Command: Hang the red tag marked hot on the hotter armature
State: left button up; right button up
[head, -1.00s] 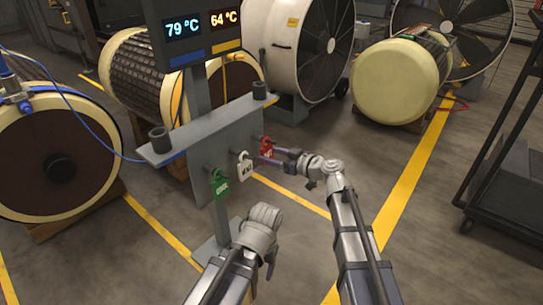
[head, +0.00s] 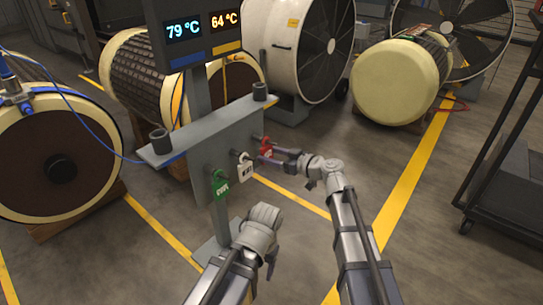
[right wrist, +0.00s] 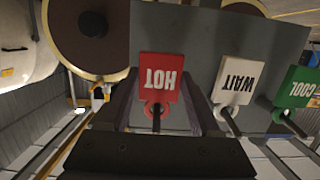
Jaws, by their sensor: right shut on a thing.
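The red tag marked HOT (head: 266,147) hangs on a peg at the right end of the grey board (head: 205,153). My right gripper (head: 274,154) is shut on it, and the right wrist view shows the tag (right wrist: 161,75) between the two fingers, with the peg through its ring. The display (head: 200,32) reads 79 °C above a blue bar and 64 °C above a yellow bar. A blue cable runs to a blue clamp on the left armature (head: 55,165). The armature behind the board (head: 150,75) has a yellow lead near it. My left gripper (head: 266,222) is low in front; its jaws are unclear.
A white WAIT tag (head: 244,169) and a green COOL tag (head: 220,184) hang beside the red one. A cream-covered armature (head: 395,80) lies at right, near large fans (head: 300,40). A dark cart (head: 505,190) stands far right. Floor between is open.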

jog(key=p+v, duration=0.1)
jog(key=v, duration=0.6)
jog(key=shift+s+d, duration=0.2)
dwell(0.5)
jog(key=shift+r, duration=0.1)
jog(key=shift+r+p, duration=0.1)
jog(key=shift+p, duration=0.25)
